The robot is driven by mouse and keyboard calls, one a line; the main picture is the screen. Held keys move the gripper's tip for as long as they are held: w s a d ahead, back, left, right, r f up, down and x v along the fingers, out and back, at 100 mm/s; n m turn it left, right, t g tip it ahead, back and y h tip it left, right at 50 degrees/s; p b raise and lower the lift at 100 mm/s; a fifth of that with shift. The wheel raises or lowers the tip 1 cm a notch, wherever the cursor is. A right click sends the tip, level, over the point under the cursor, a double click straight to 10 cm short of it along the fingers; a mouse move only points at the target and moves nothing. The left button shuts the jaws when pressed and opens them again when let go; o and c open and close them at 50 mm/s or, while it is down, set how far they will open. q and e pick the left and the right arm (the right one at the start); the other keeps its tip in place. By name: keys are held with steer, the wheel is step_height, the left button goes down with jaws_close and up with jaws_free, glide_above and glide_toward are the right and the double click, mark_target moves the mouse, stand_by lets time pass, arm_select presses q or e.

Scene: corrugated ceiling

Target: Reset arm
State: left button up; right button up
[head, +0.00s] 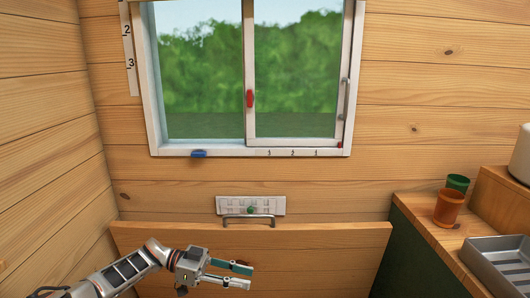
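My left arm comes in from the lower left, and my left gripper (248,277) is near the bottom centre of the head view. Its two fingers point right and stand apart, with nothing seen between them. It is in front of the wooden board (330,243) below the window. My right gripper is not in view.
A sliding window (249,80) with a red handle (249,98) and a blue handle (198,154) is in the plank wall. Below it are a white panel (232,203) and a metal handle (234,221). At right, an orange cup (448,208), a green cup (458,182) and a grey tray (487,256) occupy a counter.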

arm_select(q)
steer(key=s+d+f+n+t+h+p, duration=0.2)
steer(key=s+d+f+n+t, duration=0.3)
steer(key=s+d+f+t, duration=0.45)
steer(key=s+a+f+n+t+y, duration=0.1)
steer(key=s+a+f+n+y, duration=0.3)
steer(key=s+a+y, duration=0.3)
steer(key=s+a+f+n+t+y+p, duration=0.1)
steer(key=s+a+f+n+y, duration=0.3)
steer(key=s+a, duration=1.1)
step_height(320, 180, down, 2)
steer(key=a+t+y, duration=0.1)
steer(key=y, duration=0.3)
steer(key=shift+n, duration=0.3)
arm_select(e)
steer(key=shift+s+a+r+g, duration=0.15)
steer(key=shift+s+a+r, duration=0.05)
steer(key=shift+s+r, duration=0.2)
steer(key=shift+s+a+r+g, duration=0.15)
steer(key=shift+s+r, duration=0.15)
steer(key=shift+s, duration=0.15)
arm_select(q)
steer(key=shift+f, duration=0.1)
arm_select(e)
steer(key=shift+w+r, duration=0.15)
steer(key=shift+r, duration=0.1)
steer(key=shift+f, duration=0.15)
